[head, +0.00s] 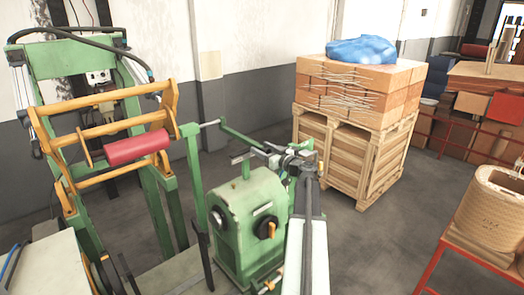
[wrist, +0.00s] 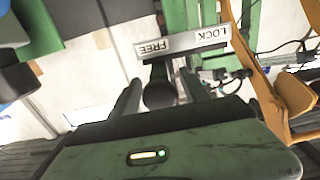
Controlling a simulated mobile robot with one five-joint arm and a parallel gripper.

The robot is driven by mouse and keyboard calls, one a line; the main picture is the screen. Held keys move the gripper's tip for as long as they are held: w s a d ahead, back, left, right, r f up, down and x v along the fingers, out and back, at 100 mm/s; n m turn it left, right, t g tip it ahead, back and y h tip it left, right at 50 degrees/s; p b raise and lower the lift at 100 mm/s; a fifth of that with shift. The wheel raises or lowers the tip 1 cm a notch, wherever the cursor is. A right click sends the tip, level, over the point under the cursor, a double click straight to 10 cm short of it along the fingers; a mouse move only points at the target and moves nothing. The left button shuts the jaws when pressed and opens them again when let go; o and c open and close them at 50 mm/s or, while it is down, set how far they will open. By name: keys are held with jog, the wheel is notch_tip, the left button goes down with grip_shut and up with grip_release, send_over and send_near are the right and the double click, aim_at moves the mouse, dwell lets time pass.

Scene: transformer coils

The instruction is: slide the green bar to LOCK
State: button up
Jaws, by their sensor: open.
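A thin green bar (head: 241,138) runs from the green upright toward my gripper in the head view. My gripper (head: 280,155) is at its near end, above the green gearbox. In the wrist view my gripper (wrist: 160,93) is open, with a dark finger on each side. A dark round knob (wrist: 160,95) shows between the fingers; I cannot tell whether they touch it. Behind it is a pale label strip (wrist: 183,43), with FREE at left and LOCK at right. The knob lies below the FREE half. How the knob joins the bar is hidden.
An orange winding frame (head: 105,125) with a red roll (head: 136,148) is at left. A wooden crate (head: 350,160) loaded with boxes stands behind right. Grey floor is clear right of my arm.

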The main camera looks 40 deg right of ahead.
grip_shut()
dwell(1.4)
